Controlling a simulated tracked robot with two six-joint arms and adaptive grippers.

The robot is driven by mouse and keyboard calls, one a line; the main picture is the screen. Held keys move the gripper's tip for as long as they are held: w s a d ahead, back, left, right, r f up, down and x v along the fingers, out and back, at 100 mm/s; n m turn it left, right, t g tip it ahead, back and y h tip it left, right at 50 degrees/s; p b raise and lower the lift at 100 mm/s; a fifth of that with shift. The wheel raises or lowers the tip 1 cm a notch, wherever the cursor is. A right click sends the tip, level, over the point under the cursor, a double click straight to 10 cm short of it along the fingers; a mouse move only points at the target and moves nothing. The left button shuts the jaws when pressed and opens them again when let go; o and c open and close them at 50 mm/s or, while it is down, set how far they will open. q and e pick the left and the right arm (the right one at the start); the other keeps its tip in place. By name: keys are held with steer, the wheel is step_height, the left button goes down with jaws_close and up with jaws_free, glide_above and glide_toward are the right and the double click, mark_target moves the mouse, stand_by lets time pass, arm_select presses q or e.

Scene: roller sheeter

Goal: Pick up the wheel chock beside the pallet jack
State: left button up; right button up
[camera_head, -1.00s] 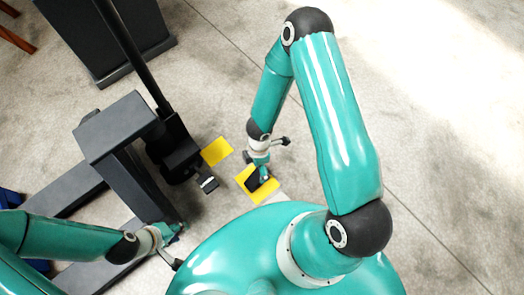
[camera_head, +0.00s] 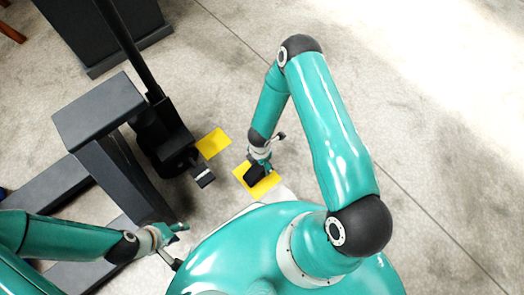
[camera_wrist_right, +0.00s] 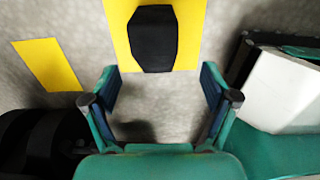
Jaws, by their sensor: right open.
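The wheel chock is a small black block (camera_wrist_right: 152,40) with bevelled edges. It lies on a yellow floor patch (camera_wrist_right: 112,25) in the right wrist view. In the head view it shows as a dark shape (camera_head: 254,174) on that patch, partly covered by my right gripper (camera_head: 262,163). In the wrist view my right gripper (camera_wrist_right: 160,82) is open and empty, its two fingers spread, with the chock beyond the fingertips and slightly left of centre. My left gripper (camera_head: 178,230) is beside the pallet jack (camera_head: 100,112), too small to tell open from shut.
A second yellow patch (camera_head: 213,143) lies next to the pallet jack's black base. A small black part with a pale stripe (camera_head: 203,175) sticks out towards the chock. A dark cabinet (camera_head: 100,30) stands at the back left. Bare concrete floor (camera_head: 430,150) lies open on the right.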

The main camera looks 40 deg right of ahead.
steer(key=f+b, duration=0.1)
steer(key=f, duration=0.2)
steer(key=f+b, duration=0.1)
steer(key=f, duration=0.1)
steer(key=shift+w+a+f+b, duration=0.25)
steer(key=shift+w+f+b, duration=0.05)
steer(key=shift+w+b, duration=0.05)
steer(key=shift+r, duration=0.1)
jaws_close()
